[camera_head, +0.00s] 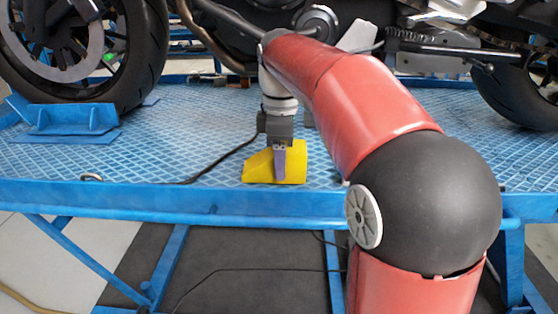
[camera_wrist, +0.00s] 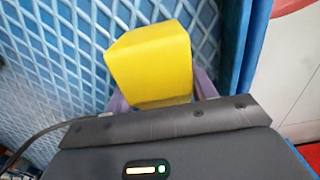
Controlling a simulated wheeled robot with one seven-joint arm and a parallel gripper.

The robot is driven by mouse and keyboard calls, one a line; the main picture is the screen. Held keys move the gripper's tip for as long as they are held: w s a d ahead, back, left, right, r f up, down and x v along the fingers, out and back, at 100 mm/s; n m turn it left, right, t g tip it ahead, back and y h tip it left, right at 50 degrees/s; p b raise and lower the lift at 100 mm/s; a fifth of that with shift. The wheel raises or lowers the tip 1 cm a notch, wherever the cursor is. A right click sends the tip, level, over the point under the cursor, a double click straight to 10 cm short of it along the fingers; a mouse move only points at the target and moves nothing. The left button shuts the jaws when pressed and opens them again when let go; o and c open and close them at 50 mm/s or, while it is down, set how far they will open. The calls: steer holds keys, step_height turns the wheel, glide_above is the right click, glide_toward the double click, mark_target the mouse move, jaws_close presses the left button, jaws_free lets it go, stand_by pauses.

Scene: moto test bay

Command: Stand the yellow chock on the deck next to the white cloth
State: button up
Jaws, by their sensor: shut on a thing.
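The yellow chock (camera_head: 258,166) is a wedge-like block at the front edge of the blue deck (camera_head: 200,160). My gripper (camera_head: 281,163) points down and is shut on it, with one purple finger across its near face. In the wrist view the chock (camera_wrist: 150,65) sits between the two purple fingers (camera_wrist: 160,95). The chock is at or just above the deck; I cannot tell if it touches. I see no white cloth in either view; my red arm hides part of the deck to the right.
A motorcycle stands on the deck, its front wheel (camera_head: 85,50) at left behind a blue wheel stop (camera_head: 75,118). A black cable (camera_head: 225,155) runs across the deck to the left of the chock. A small metal ring (camera_head: 92,177) lies near the front edge. The left-middle deck is mostly clear.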

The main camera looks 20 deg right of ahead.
steer(key=shift+f, duration=0.2)
steer(key=o, duration=1.3)
steer(key=shift+c, duration=0.2)
step_height(320, 180, up, 12)
steer(key=p, duration=0.3)
steer(key=shift+r, duration=0.25)
